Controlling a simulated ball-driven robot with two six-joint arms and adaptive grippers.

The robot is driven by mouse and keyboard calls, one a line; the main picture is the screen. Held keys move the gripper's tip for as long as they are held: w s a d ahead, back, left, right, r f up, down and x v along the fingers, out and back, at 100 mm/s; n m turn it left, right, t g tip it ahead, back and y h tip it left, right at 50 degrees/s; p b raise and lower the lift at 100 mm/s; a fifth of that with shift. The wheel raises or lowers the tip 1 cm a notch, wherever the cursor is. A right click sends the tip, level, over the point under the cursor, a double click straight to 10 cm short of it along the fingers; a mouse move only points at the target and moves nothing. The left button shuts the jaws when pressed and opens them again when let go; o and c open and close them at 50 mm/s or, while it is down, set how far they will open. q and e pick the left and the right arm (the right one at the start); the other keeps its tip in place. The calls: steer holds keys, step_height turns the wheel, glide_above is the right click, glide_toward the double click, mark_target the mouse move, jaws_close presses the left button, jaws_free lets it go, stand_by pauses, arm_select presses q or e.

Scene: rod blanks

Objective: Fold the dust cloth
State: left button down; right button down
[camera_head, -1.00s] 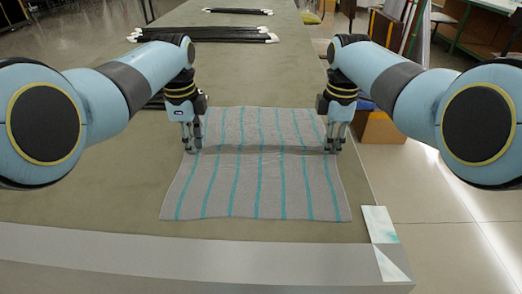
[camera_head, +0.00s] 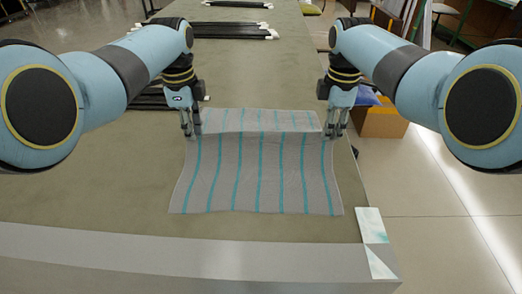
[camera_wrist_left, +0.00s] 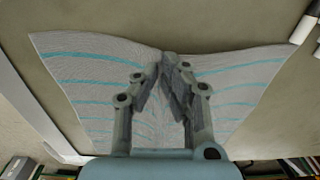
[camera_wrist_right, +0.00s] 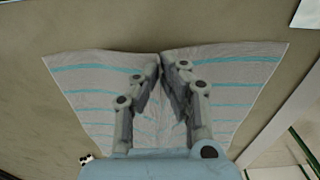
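The dust cloth (camera_head: 260,180), grey with teal stripes, lies on the table with a raised crosswise ridge towards its far side. The near part is long and fairly flat; a shorter strip shows behind the ridge. My left gripper (camera_head: 191,133) is at the ridge's left end, and my right gripper (camera_head: 336,133) is at its right end. In the left wrist view the fingers (camera_wrist_left: 167,68) are closed together on the gathered cloth edge. In the right wrist view the fingertips (camera_wrist_right: 168,65) nearly meet, with cloth pinched between them. The cloth's underside at the ridge is hidden.
Dark rods with white ends (camera_head: 235,32) lie at the table's far end, more beside my left gripper. A white and teal patterned tile (camera_head: 371,226) lies at the near right corner. A cardboard box (camera_head: 381,122) stands beyond the table's right edge.

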arm_select(q)
steer(key=shift+r, duration=0.1)
arm_select(e)
steer(key=shift+r, duration=0.1)
